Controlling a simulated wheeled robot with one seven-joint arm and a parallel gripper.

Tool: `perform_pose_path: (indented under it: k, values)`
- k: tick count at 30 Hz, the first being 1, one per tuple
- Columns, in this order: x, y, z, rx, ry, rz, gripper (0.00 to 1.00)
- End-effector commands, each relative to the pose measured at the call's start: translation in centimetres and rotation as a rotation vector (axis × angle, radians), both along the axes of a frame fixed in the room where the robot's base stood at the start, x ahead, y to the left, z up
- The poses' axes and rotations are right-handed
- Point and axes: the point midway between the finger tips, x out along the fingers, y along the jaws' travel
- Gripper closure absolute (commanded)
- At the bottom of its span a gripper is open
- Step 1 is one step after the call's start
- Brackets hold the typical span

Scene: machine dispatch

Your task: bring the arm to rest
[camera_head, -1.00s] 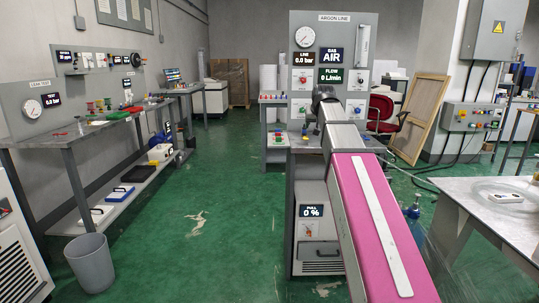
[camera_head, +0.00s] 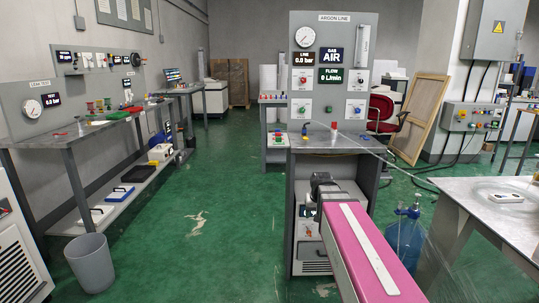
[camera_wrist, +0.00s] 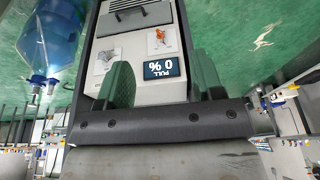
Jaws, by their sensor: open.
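My arm, with its pink link, reaches forward from the bottom right in the head view. My gripper (camera_head: 322,183) is at its far end, low in front of the argon line stand (camera_head: 345,146), below the stand's worktop. The fingertips are hard to make out there. In the wrist view my gripper (camera_wrist: 162,72) shows two green fingers set wide apart with nothing between them. Beyond them is the cabinet front with the "PULL 0 %" display (camera_wrist: 162,68), upside down in that view. I cannot tell how near the fingers are to it.
A blue bottle (camera_head: 408,240) stands on the floor right of my arm. A metal table (camera_head: 495,215) is at the right. A grey bin (camera_head: 90,264) and a workbench (camera_head: 60,142) are at the left. The green floor between bench and stand is clear.

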Motion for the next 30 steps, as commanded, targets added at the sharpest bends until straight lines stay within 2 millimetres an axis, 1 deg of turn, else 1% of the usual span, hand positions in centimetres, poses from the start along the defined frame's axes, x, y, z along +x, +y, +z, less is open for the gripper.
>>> perform_pose_path:
  k: [1,3,9,12,15,18,21,30]
  values:
    - [-1.8,0.0,-1.8,-0.001,0.03,0.001,0.39]
    - [-3.6,0.0,-3.9,-0.001,0.066,0.001,0.39]
    - [-9.0,0.0,-9.3,-0.003,0.166,0.002,0.39]
    - [-11.3,0.0,-11.3,-0.004,0.208,0.003,0.39]
    - [-13.1,0.0,-12.7,-0.005,0.238,0.003,0.39]
    - [-14.1,0.0,-13.5,-0.005,0.257,0.004,0.39]
    - [-14.4,0.0,-13.8,-0.005,0.264,0.004,0.39]
    - [-14.4,0.0,-13.8,-0.005,0.265,0.004,0.39]
